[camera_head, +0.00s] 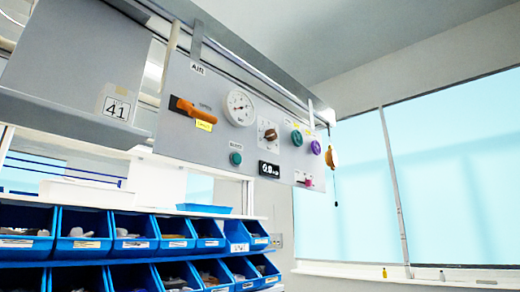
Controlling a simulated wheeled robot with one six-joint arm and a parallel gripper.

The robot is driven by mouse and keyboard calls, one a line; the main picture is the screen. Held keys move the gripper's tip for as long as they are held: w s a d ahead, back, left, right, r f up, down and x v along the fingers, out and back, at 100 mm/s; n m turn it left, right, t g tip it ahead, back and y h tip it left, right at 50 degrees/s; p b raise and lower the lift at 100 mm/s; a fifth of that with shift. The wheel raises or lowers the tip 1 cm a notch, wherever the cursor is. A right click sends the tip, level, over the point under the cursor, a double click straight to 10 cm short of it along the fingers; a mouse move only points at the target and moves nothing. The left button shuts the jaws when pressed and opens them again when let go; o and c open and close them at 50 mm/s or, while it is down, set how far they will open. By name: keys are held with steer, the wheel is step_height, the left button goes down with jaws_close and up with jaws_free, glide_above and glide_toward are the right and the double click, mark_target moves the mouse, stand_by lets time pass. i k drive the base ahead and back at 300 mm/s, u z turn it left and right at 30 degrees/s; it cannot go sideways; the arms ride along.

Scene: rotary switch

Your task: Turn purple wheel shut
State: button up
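My gripper does not show in this view.
The panel also carries an orange lever (192,112), a pressure gauge (240,108), a dark rotary switch (268,133) and a digital display (268,169). Blue bins (85,232) fill the shelves below left. Windows (450,165) stand at right.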

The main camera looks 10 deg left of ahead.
mark_target(316, 147)
steer(key=u, duration=0.3)
steer(key=k, duration=0.6)
steer(key=z, duration=0.6)
steer(key=i, duration=0.65)
steer(key=z, duration=0.8)
steer(key=i, duration=1.65)
steer(key=u, duration=1.25)
steer(key=i, duration=0.7)
steer(key=u, duration=0.7)
